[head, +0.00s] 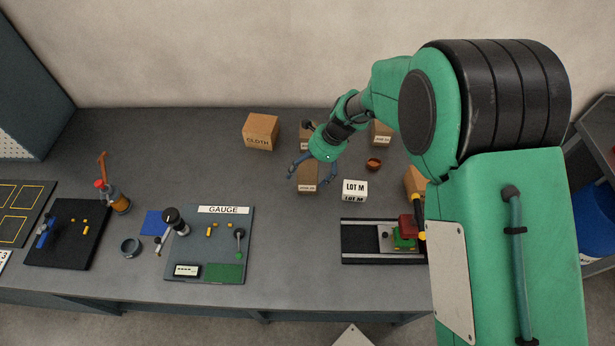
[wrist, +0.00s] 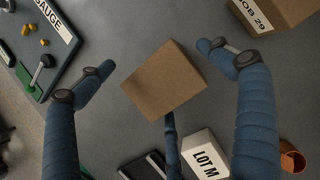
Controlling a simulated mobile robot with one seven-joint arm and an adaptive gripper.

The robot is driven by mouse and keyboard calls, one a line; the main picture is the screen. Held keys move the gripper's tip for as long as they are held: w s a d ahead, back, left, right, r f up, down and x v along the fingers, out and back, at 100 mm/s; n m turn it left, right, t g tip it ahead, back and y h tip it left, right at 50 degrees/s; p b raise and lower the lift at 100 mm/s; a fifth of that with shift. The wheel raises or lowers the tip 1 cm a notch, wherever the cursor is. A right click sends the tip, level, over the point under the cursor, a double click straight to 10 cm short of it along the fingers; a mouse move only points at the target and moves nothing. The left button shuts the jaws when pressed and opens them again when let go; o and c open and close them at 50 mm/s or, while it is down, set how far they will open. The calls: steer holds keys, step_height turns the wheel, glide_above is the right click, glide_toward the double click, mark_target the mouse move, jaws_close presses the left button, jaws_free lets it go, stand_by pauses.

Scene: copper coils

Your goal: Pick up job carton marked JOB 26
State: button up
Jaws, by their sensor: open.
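A brown carton (head: 307,174) stands on the grey bench below my gripper (head: 307,168). It has a white label on its front, too small to read surely as JOB 26. In the wrist view the same carton (wrist: 163,82) shows its plain top, with its label hidden. My gripper (wrist: 155,58) is open, its blue fingers spread on either side of the carton, and a third finger shows at the carton's lower edge. I cannot tell whether any finger touches it.
A carton marked JOB 29 (wrist: 270,12) stands close behind. The white LOT M box (head: 354,190), copper cup (head: 374,163) and CLOTH carton (head: 261,132) are nearby. Another labelled carton (head: 382,133) stands back right. The GAUGE board (head: 205,262) lies front left.

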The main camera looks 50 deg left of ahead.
steer(key=c, duration=1.4)
steer(key=shift+o, duration=0.2)
steer(key=shift+r, duration=0.1)
steer(key=shift+r, duration=0.55)
steer(key=shift+s+d+r+p, duration=0.15)
steer(key=shift+r+p, duration=0.1)
steer(key=shift+r, duration=0.4)
steer(key=shift+d+r+p, duration=0.1)
steer(key=shift+r+p, duration=0.1)
steer(key=shift+r, duration=0.4)
steer(key=s+d+r+p, duration=0.1)
steer(key=s+d, duration=0.7)
steer(key=d, duration=0.5)
steer(key=shift+r, duration=0.15)
